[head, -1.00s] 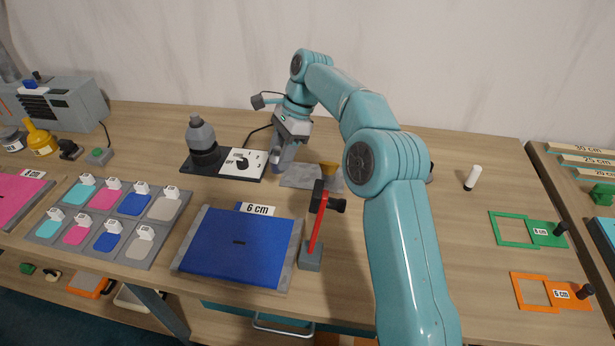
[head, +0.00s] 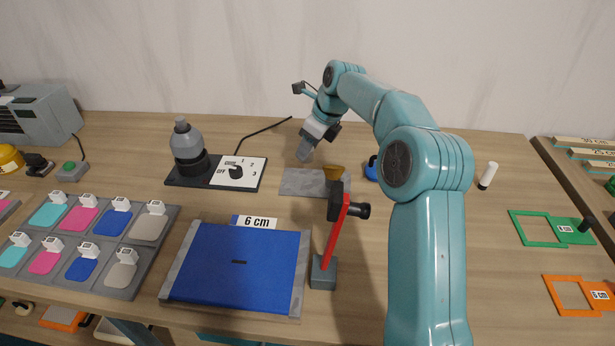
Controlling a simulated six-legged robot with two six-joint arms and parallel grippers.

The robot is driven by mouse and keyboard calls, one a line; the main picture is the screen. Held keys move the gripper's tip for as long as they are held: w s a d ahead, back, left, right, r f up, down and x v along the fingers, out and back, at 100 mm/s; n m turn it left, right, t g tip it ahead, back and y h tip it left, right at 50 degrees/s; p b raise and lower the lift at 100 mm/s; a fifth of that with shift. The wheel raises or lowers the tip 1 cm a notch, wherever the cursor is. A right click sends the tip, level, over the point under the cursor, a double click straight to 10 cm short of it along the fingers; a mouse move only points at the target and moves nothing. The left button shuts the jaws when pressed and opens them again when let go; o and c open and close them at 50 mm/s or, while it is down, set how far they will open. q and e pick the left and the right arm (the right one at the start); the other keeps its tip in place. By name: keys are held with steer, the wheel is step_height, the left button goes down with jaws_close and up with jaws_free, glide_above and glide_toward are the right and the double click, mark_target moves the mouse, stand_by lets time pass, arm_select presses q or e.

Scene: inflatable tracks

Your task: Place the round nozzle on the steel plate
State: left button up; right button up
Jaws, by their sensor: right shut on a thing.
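The steel plate (head: 300,181) is a flat grey sheet lying on the table, right of the black base. My right gripper (head: 305,154) hangs above the plate's back edge, pointing down and left. It is shut on a small grey piece, which I take to be the round nozzle; its shape is hard to make out between the jaws. The nozzle seems to be above the plate, not resting on it. A brass-coloured flared piece (head: 333,172) is at the plate's right end, partly behind the red stand's black head. My left gripper is not in view.
A grey upright tool (head: 187,150) stands on a black base beside a white dial panel (head: 237,173). A red stand (head: 334,240) rises in front of the plate, beside a blue board (head: 238,265). A blue object (head: 371,168) sits behind my arm.

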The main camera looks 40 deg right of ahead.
steer(key=f, duration=0.3)
steer(key=shift+w+a+f, duration=0.1)
steer(key=shift+w+f, duration=0.1)
steer(key=shift+f, duration=0.05)
steer(key=shift+f+b, duration=0.45)
steer(key=shift+f, duration=2)
steer(key=o, duration=1)
steer(key=shift+o, duration=0.2)
steer(key=shift+s, duration=0.1)
steer(key=p+v, duration=0.1)
steer(key=v, duration=1.1)
steer(key=shift+r, duration=0.15)
